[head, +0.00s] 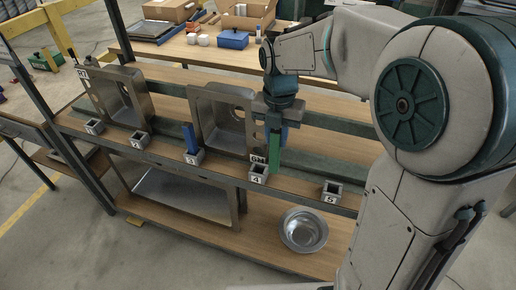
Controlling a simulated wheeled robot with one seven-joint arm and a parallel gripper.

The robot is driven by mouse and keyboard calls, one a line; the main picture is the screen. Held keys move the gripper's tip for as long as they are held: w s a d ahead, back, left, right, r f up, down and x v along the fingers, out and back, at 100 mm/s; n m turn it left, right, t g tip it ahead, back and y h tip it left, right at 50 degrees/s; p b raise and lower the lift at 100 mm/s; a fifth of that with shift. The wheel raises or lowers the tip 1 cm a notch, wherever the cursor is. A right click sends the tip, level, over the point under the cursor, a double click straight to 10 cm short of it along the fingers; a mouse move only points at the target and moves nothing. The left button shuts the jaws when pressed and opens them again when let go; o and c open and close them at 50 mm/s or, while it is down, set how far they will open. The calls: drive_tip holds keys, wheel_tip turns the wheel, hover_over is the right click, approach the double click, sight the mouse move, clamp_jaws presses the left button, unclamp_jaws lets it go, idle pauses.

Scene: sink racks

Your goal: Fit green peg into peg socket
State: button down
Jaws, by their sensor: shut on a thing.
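The green peg (274,155) is upright in my gripper (274,125), which is shut on it. The peg's lower end is just behind and above the socket marked 4 (258,175); whether they touch cannot be told. That socket is a small square metal holder on the front rail and looks empty. A blue peg (190,138) stands upright in another socket (193,156) to the left. Other square sockets show at the left (94,127), (140,139) and at the right, marked 5 (331,191); they look empty.
Two metal sink panels (220,100) (112,97) stand in the rack behind the sockets. A steel bowl (303,229) sits on the lower wooden shelf. A blue box (233,40) and cartons (248,14) stand on the table behind.

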drive_tip(key=shift+w+a+f+p, duration=0.15)
drive_tip(key=shift+w+a+f, duration=0.5)
drive_tip(key=shift+f, duration=0.55)
drive_tip(key=shift+w+a+f+p, duration=0.1)
drive_tip(key=shift+w+a+f, duration=0.5)
drive_tip(key=shift+f, duration=0.55)
drive_tip(key=shift+w+a+f+p, duration=0.15)
drive_tip(key=shift+w+a+f, duration=0.25)
drive_tip(key=shift+a+f, duration=0.6)
drive_tip(key=shift+d+f, duration=0.2)
drive_tip(key=shift+f, duration=0.05)
drive_tip(key=shift+f, duration=0.15)
drive_tip(key=c, duration=1.2)
unclamp_jaws()
